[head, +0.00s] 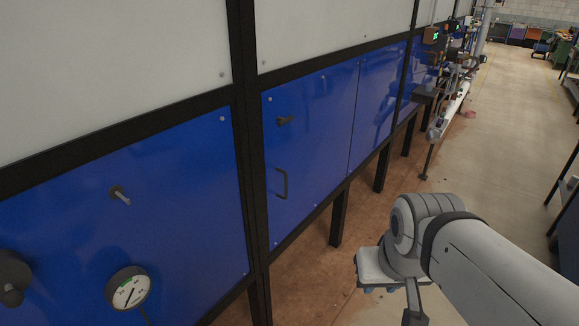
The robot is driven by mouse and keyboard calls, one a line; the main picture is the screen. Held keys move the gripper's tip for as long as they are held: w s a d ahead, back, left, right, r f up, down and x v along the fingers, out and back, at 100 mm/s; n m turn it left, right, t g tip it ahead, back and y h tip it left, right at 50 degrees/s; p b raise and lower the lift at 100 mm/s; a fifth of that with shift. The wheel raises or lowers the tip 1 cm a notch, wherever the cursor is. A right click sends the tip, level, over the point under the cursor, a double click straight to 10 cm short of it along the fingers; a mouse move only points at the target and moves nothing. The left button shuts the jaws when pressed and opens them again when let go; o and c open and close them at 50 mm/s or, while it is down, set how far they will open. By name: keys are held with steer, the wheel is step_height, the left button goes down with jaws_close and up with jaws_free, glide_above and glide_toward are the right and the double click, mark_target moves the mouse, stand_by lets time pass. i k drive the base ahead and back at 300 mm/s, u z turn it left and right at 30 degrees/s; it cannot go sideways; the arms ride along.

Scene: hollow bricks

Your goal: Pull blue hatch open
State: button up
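The blue hatch (320,140) is a flat glossy panel in a black frame, left of centre in the head view. It looks shut, flush with the frame. A dark upright bar handle (286,184) sits low near its left edge. A small dark latch or knob (285,120) sits above the handle. My white and grey arm comes in from the lower right and is apart from the hatch, with floor visible between them. My gripper's fingers cannot be made out in this view. Nothing is seen touching the handle.
Another blue panel (185,190) at left carries a peg (121,196) and a round gauge (130,289). Black frame legs (339,217) stand under the hatch. Pipework (450,95) projects farther along the wall. The aisle floor (500,120) at right is mostly clear.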

mark_target(306, 157)
steer(key=i, duration=0.95)
